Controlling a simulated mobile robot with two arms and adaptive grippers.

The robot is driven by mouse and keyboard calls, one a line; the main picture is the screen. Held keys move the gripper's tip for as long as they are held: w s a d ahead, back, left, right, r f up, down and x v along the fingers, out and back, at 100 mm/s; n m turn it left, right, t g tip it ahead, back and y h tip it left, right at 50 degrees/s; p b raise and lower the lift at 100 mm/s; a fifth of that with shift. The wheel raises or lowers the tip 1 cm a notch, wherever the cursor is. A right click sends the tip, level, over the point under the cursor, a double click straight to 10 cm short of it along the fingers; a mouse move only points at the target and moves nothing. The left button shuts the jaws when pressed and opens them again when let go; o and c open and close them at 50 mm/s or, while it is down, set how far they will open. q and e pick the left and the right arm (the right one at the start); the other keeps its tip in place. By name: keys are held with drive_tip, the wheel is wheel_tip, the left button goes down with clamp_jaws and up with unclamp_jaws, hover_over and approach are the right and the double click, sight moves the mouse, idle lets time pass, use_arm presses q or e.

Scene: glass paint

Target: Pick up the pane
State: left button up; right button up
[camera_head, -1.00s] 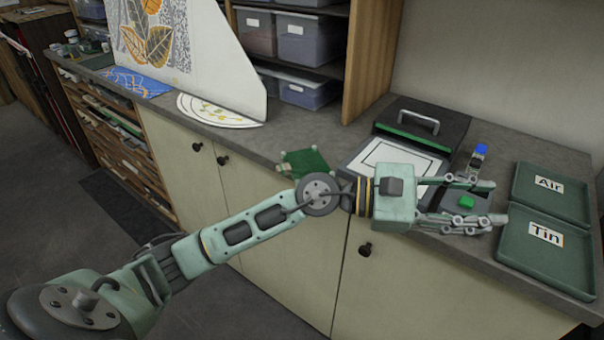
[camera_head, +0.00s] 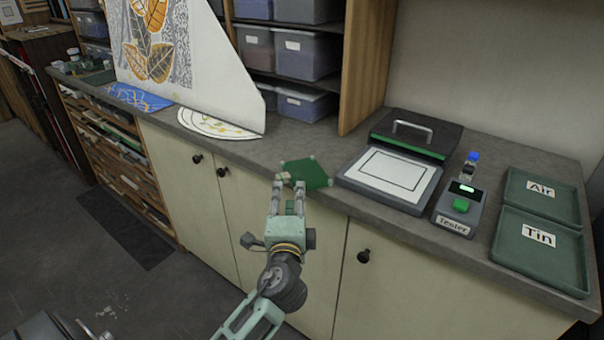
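A flat dark green pane (camera_head: 309,173), with small pale bits at its corners, lies at the front edge of the grey counter. My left gripper (camera_head: 289,184) is at the pane's near left edge. Its two fingers point away from me and stand apart, with a gap between them, so it looks open. The fingertips overlap the pane's left corner in the picture; I cannot tell whether they touch it. My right gripper is not in view.
Right of the pane are a flat press (camera_head: 392,178) with a raised black lid (camera_head: 432,142), a tester (camera_head: 459,208), and green trays marked Air (camera_head: 555,206) and Tin (camera_head: 513,255). A white fan-shaped sheet (camera_head: 205,121) lies to the left.

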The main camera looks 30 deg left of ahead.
sight(290, 182)
use_arm(q)
drive_tip(key=x, duration=0.2)
drive_tip(key=p+x, duration=0.1)
drive_tip(key=x, duration=0.1)
drive_tip(key=shift+s+r, duration=0.1)
drive_tip(key=shift+r, duration=0.2)
drive_tip(key=shift+w+a+f, duration=0.15)
drive_tip(key=shift+w+a, duration=0.1)
drive_tip(key=shift+w, duration=0.25)
clamp_jaws()
